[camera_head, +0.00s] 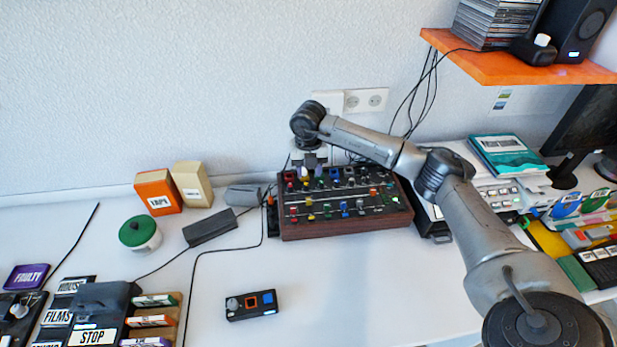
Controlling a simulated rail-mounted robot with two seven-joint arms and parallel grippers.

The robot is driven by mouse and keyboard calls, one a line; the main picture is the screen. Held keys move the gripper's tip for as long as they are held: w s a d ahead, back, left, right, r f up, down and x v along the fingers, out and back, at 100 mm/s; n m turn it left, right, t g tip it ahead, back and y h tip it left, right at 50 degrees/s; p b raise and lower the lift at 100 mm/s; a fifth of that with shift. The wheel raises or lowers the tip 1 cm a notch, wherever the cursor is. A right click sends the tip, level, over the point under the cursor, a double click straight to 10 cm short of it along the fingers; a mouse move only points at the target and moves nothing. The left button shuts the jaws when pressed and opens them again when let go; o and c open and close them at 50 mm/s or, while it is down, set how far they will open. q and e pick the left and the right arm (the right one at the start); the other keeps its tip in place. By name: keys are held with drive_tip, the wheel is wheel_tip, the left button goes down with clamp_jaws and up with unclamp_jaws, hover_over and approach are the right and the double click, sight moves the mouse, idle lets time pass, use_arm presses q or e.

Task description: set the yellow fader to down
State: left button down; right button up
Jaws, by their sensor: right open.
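The control panel (345,228) is a dark board with a wooden front, standing on the white table near the wall. It carries several small coloured knobs and fader caps. Small yellow caps (311,217) show on its left half; I cannot tell surely which is the yellow fader or where it sits in its slot. My right arm reaches in from the right, and my right gripper (309,170) points down over the panel's back left part. It is open, and its tips are small here; I cannot tell whether they touch any cap. My left gripper is not in view.
A black adapter (210,227) and cables lie left of the panel. A green-lidded jar (139,233) and boxes (158,192) stand further left. An orange shelf (500,68) hangs at upper right. The table's front middle is mostly clear.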

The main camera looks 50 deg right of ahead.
drive_tip(key=shift+r, duration=0.75)
